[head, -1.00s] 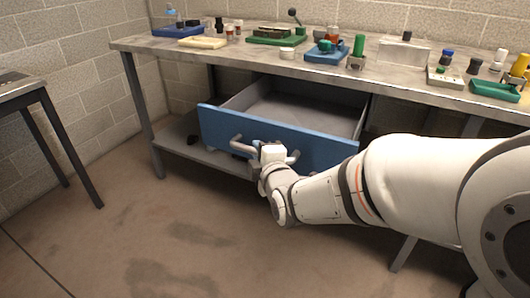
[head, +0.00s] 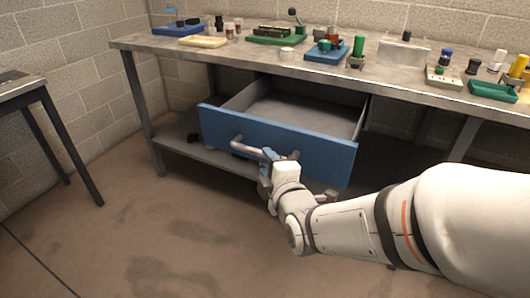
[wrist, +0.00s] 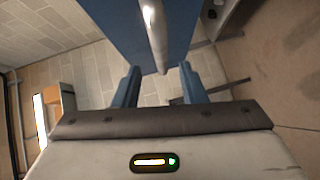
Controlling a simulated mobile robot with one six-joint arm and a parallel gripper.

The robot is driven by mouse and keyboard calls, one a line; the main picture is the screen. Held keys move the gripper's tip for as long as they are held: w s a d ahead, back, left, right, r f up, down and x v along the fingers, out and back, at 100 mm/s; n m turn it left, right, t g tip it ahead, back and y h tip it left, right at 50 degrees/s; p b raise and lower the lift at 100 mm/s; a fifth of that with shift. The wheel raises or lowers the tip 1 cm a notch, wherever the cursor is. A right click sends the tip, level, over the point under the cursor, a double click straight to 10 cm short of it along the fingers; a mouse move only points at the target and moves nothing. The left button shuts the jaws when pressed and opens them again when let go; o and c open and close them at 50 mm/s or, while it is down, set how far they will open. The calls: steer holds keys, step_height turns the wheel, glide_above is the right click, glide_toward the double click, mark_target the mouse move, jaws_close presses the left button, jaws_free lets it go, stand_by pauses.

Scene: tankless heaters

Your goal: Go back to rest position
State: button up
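The drawer with a blue front (head: 318,158) is pulled open under the workbench, and its grey inside (head: 300,112) looks empty. A light grey bar handle (head: 243,147) is on the front; my arm hides part of its right side. My gripper (head: 264,168) is just in front of the drawer front, near the handle. In the wrist view my gripper (wrist: 158,68) has its two blue fingers spread apart with nothing clamped. The handle (wrist: 156,35) lies ahead, its near end showing between the fingertips; I cannot tell the exact gap.
The workbench top (head: 225,55) holds several small items, including a green tray (head: 494,91) and a blue tray (head: 327,53). A lower shelf (head: 185,145) runs beneath the drawer. A dark-legged side table (head: 22,90) stands at left. The floor (head: 140,220) in front is clear.

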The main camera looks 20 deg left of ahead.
steer(key=shift+s+d+r, duration=0.1)
steer(key=shift+s+d, duration=0.3)
steer(key=shift+s, duration=0.05)
